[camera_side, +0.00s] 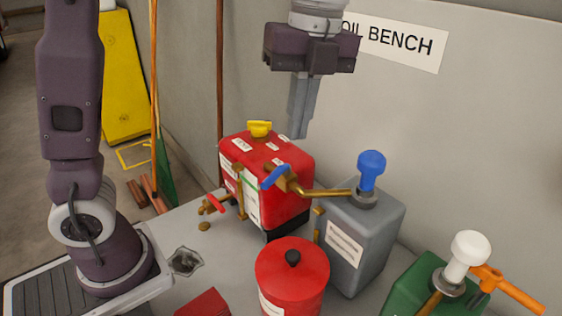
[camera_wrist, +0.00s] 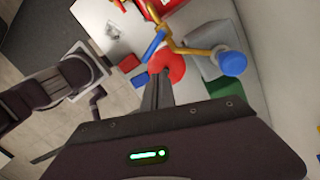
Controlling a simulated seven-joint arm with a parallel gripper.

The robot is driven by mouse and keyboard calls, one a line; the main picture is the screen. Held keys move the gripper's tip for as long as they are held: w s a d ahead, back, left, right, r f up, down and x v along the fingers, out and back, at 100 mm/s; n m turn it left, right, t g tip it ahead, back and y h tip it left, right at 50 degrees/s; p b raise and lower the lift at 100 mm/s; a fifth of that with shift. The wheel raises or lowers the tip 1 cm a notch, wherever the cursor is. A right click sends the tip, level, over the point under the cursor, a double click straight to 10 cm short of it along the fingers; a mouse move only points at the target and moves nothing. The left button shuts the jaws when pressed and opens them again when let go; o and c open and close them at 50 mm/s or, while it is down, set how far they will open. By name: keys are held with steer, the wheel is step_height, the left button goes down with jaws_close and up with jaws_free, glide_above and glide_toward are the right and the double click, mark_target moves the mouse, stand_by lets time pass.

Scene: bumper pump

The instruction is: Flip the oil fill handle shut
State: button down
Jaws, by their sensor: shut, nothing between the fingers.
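My gripper (camera_side: 298,134) is shut and empty, pointing down above and behind the red tank; its fingers also show in the wrist view (camera_wrist: 158,80). A blue lever handle (camera_side: 274,177) sits on a brass spout (camera_side: 318,192) from the grey can (camera_side: 348,235), in front of the red tank (camera_side: 290,165). The blue lever also shows in the wrist view (camera_wrist: 154,45). A red lever (camera_side: 216,203) is on a tap at the tank's left. An orange lever (camera_side: 508,290) is on the green can (camera_side: 412,285). I cannot read which lever is the oil fill handle.
A blue pump knob (camera_side: 371,168) tops the grey can, and a white knob (camera_side: 467,250) tops the green can. A red round canister (camera_side: 292,275) with a black knob stands in front. The wall is close behind.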

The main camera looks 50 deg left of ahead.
mark_target(268, 178)
steer(key=w+d+r+n+y, duration=0.1)
steer(key=d+n+y, duration=0.1)
steer(key=d+n, duration=0.45)
steer(key=s+a+f+n, duration=0.2)
steer(key=a+f, duration=0.5)
steer(key=f, duration=0.3)
steer(key=shift+s+a, duration=0.25)
steer(key=m, duration=0.1)
steer(key=s+a+m, duration=0.1)
steer(key=m, duration=0.1)
steer(key=shift+s+a+t+y, duration=0.1)
steer(key=shift+a+t+y, duration=0.1)
steer(key=shift+t+y, duration=0.15)
steer(key=shift+s+a, duration=0.2)
steer(key=shift+a, duration=0.15)
